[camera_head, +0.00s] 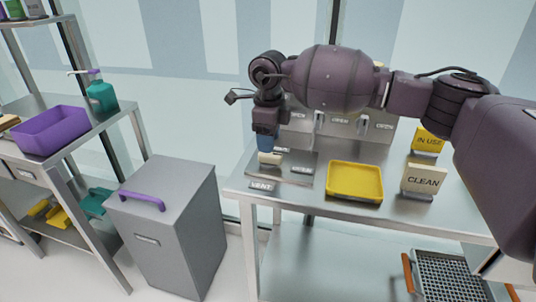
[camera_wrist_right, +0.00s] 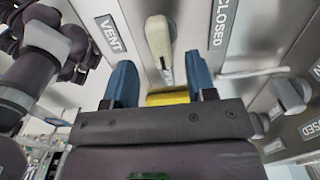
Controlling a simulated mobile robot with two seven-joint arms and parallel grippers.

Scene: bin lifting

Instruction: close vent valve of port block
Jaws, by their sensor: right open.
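The port block (camera_head: 300,178) is a grey metal plate at the left end of the steel table. Its vent valve has a pale lever (camera_wrist_right: 159,40), also in the head view (camera_head: 270,158), near a VENT label (camera_wrist_right: 110,35) and a CLOSED label (camera_wrist_right: 222,20). My right gripper (camera_wrist_right: 158,62) has two blue fingers, open, and also shows in the head view (camera_head: 267,150), pointing down just above the lever. In the wrist view the lever's near end lies between the fingertips; I cannot tell whether they touch. My left gripper is out of view.
A yellow tray (camera_head: 355,195) and CLEAN (camera_head: 423,180) and IN USE (camera_head: 427,141) signs stand right of the block. Upright panels with OPEN labels (camera_head: 340,121) are behind. A grey bin (camera_head: 165,225) and a shelf with a purple tub (camera_head: 50,130) stand left.

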